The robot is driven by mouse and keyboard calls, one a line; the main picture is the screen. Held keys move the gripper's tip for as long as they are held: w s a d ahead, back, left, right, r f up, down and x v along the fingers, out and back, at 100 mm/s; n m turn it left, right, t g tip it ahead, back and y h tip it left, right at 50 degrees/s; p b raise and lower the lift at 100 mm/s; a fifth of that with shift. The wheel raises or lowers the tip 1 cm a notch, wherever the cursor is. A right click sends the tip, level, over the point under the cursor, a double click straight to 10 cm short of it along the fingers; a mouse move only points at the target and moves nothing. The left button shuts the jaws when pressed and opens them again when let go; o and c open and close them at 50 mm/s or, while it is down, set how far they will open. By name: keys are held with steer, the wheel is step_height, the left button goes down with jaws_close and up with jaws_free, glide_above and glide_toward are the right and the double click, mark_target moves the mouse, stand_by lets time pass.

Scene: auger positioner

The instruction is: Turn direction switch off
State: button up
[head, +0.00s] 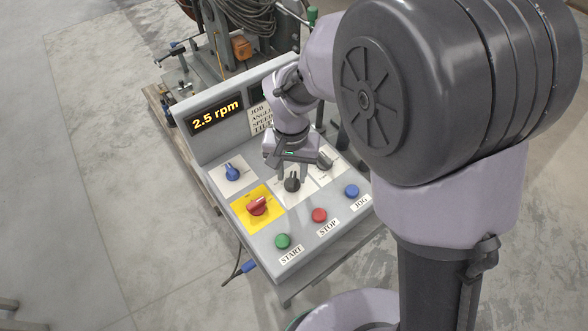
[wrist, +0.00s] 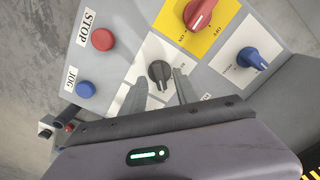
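My gripper (head: 291,174) is right above this black knob, pointing down. In the wrist view its two fingers (wrist: 160,78) are apart, with the knob between or just beyond their tips. Whether they touch it is unclear. Another dark knob (head: 325,161) sits at the upper right, partly hidden by my gripper.
A red knob on a yellow plate (head: 257,205) and a blue knob (head: 232,173) are close by on the left. Green START (head: 282,241), red STOP (head: 319,215) and blue JOG (head: 351,190) buttons line the front. A raised display (head: 216,115) reads 2.5 rpm behind.

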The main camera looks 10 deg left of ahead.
step_height(320, 180, down, 2)
steer(key=shift+f, duration=0.1)
jaws_close()
